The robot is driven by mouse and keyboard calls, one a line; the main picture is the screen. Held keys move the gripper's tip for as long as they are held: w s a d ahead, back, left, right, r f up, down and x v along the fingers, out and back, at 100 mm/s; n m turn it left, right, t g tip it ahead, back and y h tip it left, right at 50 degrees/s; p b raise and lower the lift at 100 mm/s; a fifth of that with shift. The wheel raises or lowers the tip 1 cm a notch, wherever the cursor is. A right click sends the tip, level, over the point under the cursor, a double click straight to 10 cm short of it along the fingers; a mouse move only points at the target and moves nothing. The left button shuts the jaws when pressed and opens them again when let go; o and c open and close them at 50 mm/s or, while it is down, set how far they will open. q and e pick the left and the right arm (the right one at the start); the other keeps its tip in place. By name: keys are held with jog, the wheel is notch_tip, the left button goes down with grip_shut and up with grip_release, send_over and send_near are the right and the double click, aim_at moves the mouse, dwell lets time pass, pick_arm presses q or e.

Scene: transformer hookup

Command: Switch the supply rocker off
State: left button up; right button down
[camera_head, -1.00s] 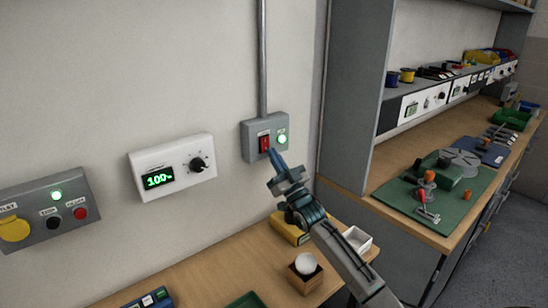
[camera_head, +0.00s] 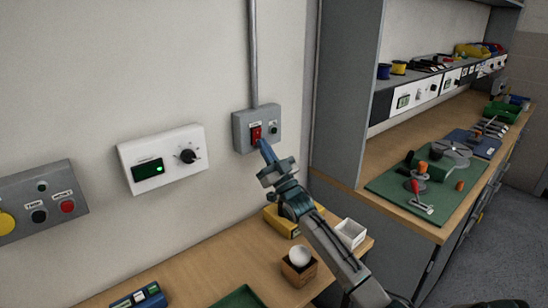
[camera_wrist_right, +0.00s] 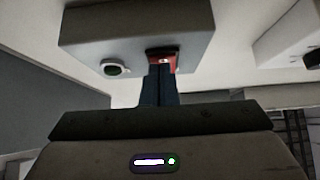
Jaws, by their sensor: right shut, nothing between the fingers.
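The supply rocker (camera_head: 256,133) is a red switch on a grey wall box (camera_head: 275,117) in the head view. The lamp (camera_head: 274,130) beside the rocker is dark. My right gripper (camera_head: 264,145) is shut and empty, its blue fingertips at the lower edge of the rocker. In the right wrist view the fingertips (camera_wrist_right: 160,72) reach the red rocker (camera_wrist_right: 164,60) and cover part of it; they look in contact or very close. The dark lamp (camera_wrist_right: 115,69) shows to the left there. My left gripper is out of view.
A white control unit (camera_head: 163,158) with a knob and a nearly blank display hangs left of the box. Further left is a grey button box (camera_head: 40,203). Below, the bench (camera_head: 200,275) holds a yellow item, a white tray and a ball on a wooden block. A grey cabinet side (camera_head: 345,90) stands at right.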

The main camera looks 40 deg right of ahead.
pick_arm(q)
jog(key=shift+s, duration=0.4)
pick_arm(e)
jog(key=s+f, duration=0.1)
jog(key=s, duration=0.7)
jog(key=s+d+f, duration=0.1)
jog(key=s+f, duration=0.1)
jog(key=s, duration=0.5)
jog(key=shift+s+f, duration=0.25)
jog(key=shift+s, duration=0.1)
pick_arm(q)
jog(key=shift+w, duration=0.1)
pick_arm(e)
jog(key=shift+d, duration=0.1)
jog(key=shift+f, duration=0.1)
